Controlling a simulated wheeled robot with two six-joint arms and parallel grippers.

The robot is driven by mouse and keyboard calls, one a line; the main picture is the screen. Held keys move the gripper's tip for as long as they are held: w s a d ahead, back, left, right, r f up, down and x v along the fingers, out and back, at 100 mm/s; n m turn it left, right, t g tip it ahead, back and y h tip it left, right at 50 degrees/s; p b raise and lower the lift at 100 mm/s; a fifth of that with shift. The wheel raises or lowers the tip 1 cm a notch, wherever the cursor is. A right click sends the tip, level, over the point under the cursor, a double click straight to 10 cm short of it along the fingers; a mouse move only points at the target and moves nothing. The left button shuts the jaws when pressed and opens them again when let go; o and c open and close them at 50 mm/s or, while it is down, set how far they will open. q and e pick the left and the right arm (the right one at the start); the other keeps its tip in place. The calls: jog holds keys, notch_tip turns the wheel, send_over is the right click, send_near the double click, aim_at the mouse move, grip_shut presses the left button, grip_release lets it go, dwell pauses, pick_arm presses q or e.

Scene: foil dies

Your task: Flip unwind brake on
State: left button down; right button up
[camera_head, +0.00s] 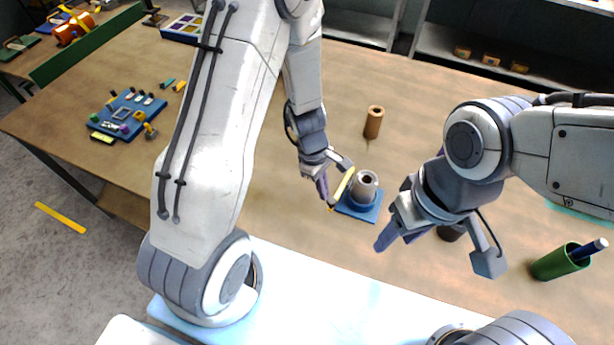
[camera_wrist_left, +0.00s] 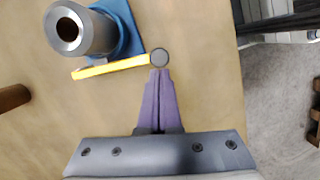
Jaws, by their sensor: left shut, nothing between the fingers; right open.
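The unwind stand is a blue base (camera_head: 350,209) on the table with a grey metal roll (camera_head: 364,187) standing on it. A yellow brake lever (camera_head: 342,187) lies beside the roll. In the left wrist view the lever (camera_wrist_left: 110,67) runs across the front of the blue base (camera_wrist_left: 130,30) and ends in a dark round knob (camera_wrist_left: 159,57). My left gripper (camera_head: 331,204) is shut and empty. Its fingertips (camera_wrist_left: 160,72) are right at the knob; I cannot tell whether they touch it. My right gripper (camera_head: 432,258) is open and empty, to the right of the stand.
A brown cardboard core (camera_head: 373,122) stands behind the unwind stand. A dark round object (camera_head: 450,232) is partly hidden by my right gripper. A green cup (camera_head: 561,262) lies at the right. A blue board with small parts (camera_head: 128,115) is at the left. Table around the stand is mostly clear.

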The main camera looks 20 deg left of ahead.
pick_arm(q)
jog(key=shift+s+d, duration=0.2)
jog(key=shift+d, duration=0.6)
jog(key=w+a+r+p, duration=0.1)
jog(key=a+r+p, duration=0.1)
jog(key=a+r, duration=0.4)
jog(key=d+v, duration=0.1)
jog(key=v, duration=0.3)
jog(key=shift+a+r, duration=0.15)
jog(key=shift+r, duration=0.1)
